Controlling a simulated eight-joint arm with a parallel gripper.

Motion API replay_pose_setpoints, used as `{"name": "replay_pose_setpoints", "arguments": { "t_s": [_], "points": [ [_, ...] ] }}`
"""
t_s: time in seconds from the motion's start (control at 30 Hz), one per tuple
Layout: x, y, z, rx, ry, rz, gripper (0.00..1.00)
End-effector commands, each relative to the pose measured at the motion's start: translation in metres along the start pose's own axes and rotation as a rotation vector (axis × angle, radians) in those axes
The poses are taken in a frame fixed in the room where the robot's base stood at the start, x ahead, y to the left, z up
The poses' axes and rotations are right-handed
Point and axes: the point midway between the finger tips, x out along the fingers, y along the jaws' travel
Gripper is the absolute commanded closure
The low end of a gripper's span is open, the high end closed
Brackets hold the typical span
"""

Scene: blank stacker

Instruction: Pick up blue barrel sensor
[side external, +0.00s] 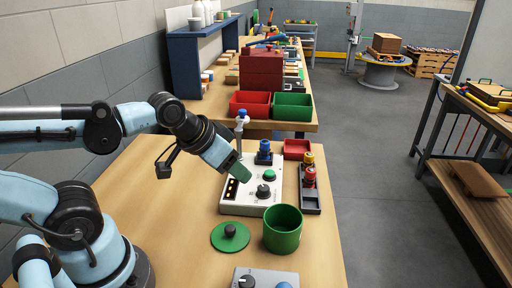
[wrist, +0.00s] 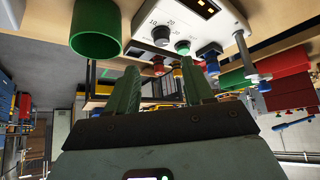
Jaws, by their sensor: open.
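The blue barrel sensor (side external: 264,150) stands upright at the far right of a white control box (side external: 236,208) with a green button and black knob. It shows as a small blue piece beyond the green button in the wrist view (wrist: 208,49). My gripper (side external: 240,172) hangs over the left side of the box, to the left of and nearer than the blue sensor, and apart from it. In the wrist view the two green fingers (wrist: 162,72) are spread with nothing between them.
A blue-tipped lever (side external: 241,118) rises at the box's far left. Right of the box, a black rack (side external: 311,200) holds red and yellow barrels. A green cup (side external: 282,230) and green lid (side external: 230,237) stand in front. A red bin (side external: 297,149) lies behind. Table's left part is clear.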

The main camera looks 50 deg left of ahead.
Motion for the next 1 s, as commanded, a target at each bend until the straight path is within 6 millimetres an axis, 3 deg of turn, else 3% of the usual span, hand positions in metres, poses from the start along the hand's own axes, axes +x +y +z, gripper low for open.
{"name": "replay_pose_setpoints", "arguments": {
  "t_s": [0.17,0.23,0.57,1.0],
  "points": [
    [0.0,0.0,0.0,0.0,0.0,0.0,0.48],
    [0.0,0.0,0.0,0.001,0.0,0.0,0.39],
    [0.002,-0.002,-0.002,-0.005,0.006,-0.008,0.39],
    [0.056,-0.054,-0.046,-0.166,0.269,-0.236,0.39]
  ]
}}
